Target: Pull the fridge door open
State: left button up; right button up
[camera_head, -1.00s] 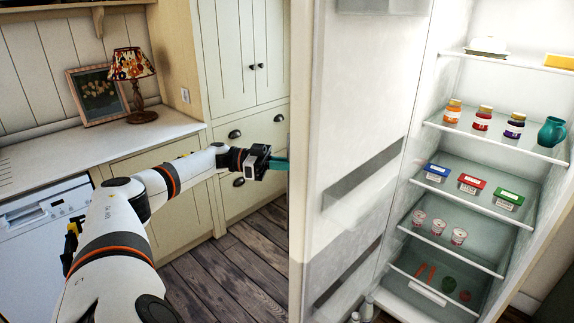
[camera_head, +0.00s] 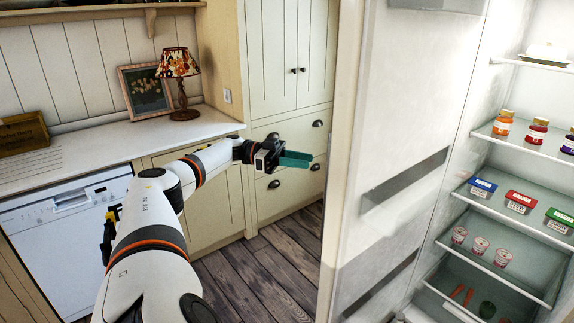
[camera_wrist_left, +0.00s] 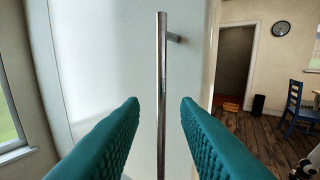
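The fridge door (camera_head: 400,120) stands wide open, its inner side with shelf bins facing my head camera. The lit fridge interior (camera_head: 515,160) shows at the right. My left gripper (camera_head: 310,159) is left of the door's edge, on its outer side, with teal fingers pointing at the door. In the left wrist view the two fingers (camera_wrist_left: 160,105) are spread apart and empty. The vertical metal door handle (camera_wrist_left: 161,80) shows in the gap between them, apparently beyond the tips and not gripped. The handle is hidden in the head view. My right gripper is out of view.
Jars (camera_head: 537,132), tubs and boxes stand on the fridge shelves. A counter (camera_head: 110,150) with a lamp (camera_head: 180,75) and a picture frame, above a white dishwasher (camera_head: 70,215), is at the left. Drawers (camera_head: 290,190) stand behind the gripper. Wooden floor (camera_head: 270,265) is clear.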

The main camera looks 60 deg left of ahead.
pick_arm(q)
jog(key=b+v, duration=0.1)
jog(key=v, duration=0.3)
jog(key=shift+s+a, duration=0.15)
dwell(0.5)
